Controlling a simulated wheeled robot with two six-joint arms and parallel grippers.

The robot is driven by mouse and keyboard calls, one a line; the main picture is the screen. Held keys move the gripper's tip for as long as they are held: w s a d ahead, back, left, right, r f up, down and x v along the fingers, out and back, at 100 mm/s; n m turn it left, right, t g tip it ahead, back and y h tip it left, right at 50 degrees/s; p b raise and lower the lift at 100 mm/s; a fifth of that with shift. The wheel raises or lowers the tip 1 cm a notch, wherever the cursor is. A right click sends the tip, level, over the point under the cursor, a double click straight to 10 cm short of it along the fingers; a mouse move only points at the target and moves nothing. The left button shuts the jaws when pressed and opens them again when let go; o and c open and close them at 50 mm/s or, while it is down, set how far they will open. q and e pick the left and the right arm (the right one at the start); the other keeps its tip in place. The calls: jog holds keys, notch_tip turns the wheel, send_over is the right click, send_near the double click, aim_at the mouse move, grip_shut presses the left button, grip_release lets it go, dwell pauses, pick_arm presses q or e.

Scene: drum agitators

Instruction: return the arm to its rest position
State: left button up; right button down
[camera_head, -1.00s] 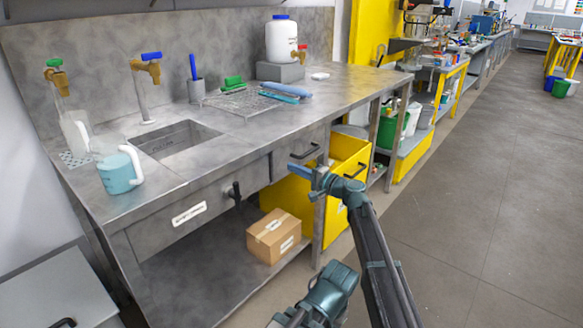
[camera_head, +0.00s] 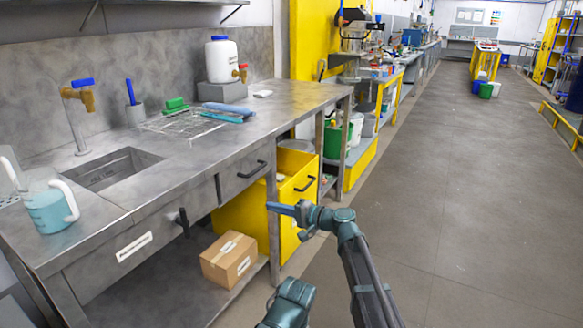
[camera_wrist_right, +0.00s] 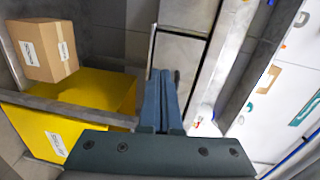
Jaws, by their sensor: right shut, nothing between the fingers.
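My right arm rises from the bottom of the head view, with its right gripper (camera_head: 274,207) pointing left. The gripper is in front of the yellow bin (camera_head: 297,191) under the steel counter, with a visible gap around it in the head view. In the right wrist view the two blue fingers (camera_wrist_right: 162,80) lie together with nothing between them. Another teal part of my body shows at the bottom of the head view. My left gripper is not seen.
The steel counter (camera_head: 215,148) with a sink (camera_head: 112,168) fills the left. A cardboard box (camera_head: 229,259) sits on its lower shelf, and a teal-filled jug (camera_head: 50,208) stands on top. Open grey floor (camera_head: 460,220) lies to the right.

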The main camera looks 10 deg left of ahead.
jog(key=s+d+f+n+g+h, duration=0.3)
jog(key=s+d+f+h, duration=0.4)
jog(key=s+d+f, duration=0.6)
jog(key=s+d+f+g+h, duration=0.1)
jog(key=s+d+f+h, duration=0.25)
jog(key=s+d, duration=0.5)
jog(key=s+d+f+g+h, duration=0.25)
jog(key=s+d+h, duration=0.25)
jog(key=s+d, duration=0.3)
jog(key=s+a+n+h, duration=0.1)
jog(key=s+a+n, duration=0.35)
jog(key=a, duration=0.55)
notch_tip(320, 180, up, 30)
jog(key=p, duration=3)
jog(key=shift+w+a+p, duration=0.2)
jog(key=shift+a+p, duration=0.05)
jog(key=shift+p, duration=0.05)
jog(key=shift+f, duration=0.1)
